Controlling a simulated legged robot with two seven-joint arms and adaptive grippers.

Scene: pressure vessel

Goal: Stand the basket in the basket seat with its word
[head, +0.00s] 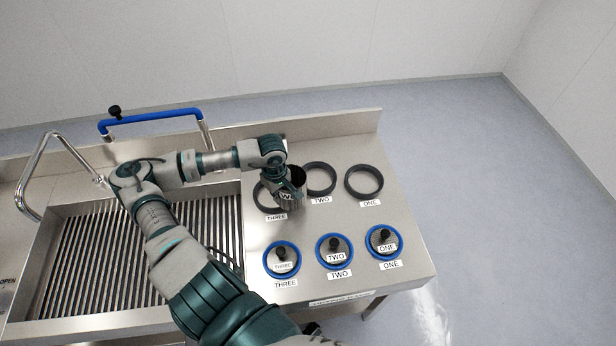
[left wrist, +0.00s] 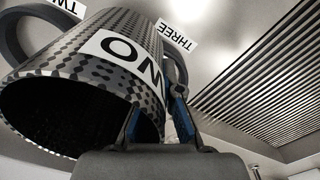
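A grey perforated basket (head: 291,200) is held over the counter between the THREE ring seat (head: 260,203) and the TWO ring seat (head: 320,193). In the left wrist view the basket (left wrist: 85,75) is tilted, its dark opening toward the camera. My left gripper (head: 290,184) is shut on the basket's wall at the rim, with blue-padded fingers (left wrist: 157,122). The ONE ring seat (head: 364,197) is empty. My right gripper is not in view.
Blue-ringed lids with black knobs stand in front, marked THREE (head: 282,273), TWO (head: 335,264) and ONE (head: 382,254). A slatted sink (head: 75,300) lies at left. A blue-handled bar (head: 150,120) stands behind. The counter's right end is clear.

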